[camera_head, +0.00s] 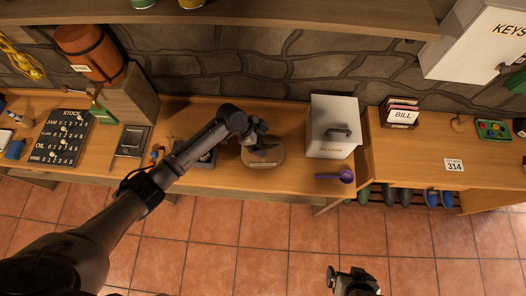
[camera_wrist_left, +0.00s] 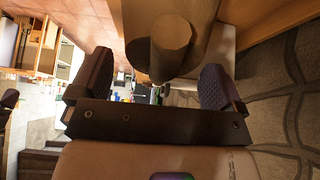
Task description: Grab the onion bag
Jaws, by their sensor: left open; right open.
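A brown sack with a pale label, which looks like the onion bag (camera_head: 264,157), stands on the wooden counter in the head view. Its top is partly hidden behind my left gripper (camera_head: 258,132), which is over it with the fingers apart. In the left wrist view my left gripper's two dark fingers (camera_wrist_left: 155,82) are spread wide. A brown, rounded shape (camera_wrist_left: 171,40), likely the bag, shows beyond and between them; I cannot tell whether they touch it. My right gripper (camera_head: 352,276) is open and empty, low over the tiled floor at the bottom edge.
A white lidded flour bin (camera_head: 333,127) stands right of the bag, with a purple scoop (camera_head: 335,175) before it. A dark scale-like item (camera_head: 196,157) is left of the bag, partly behind my left arm. A shelf (camera_head: 270,14) overhangs the back; the tiled floor (camera_head: 265,225) is clear in front.

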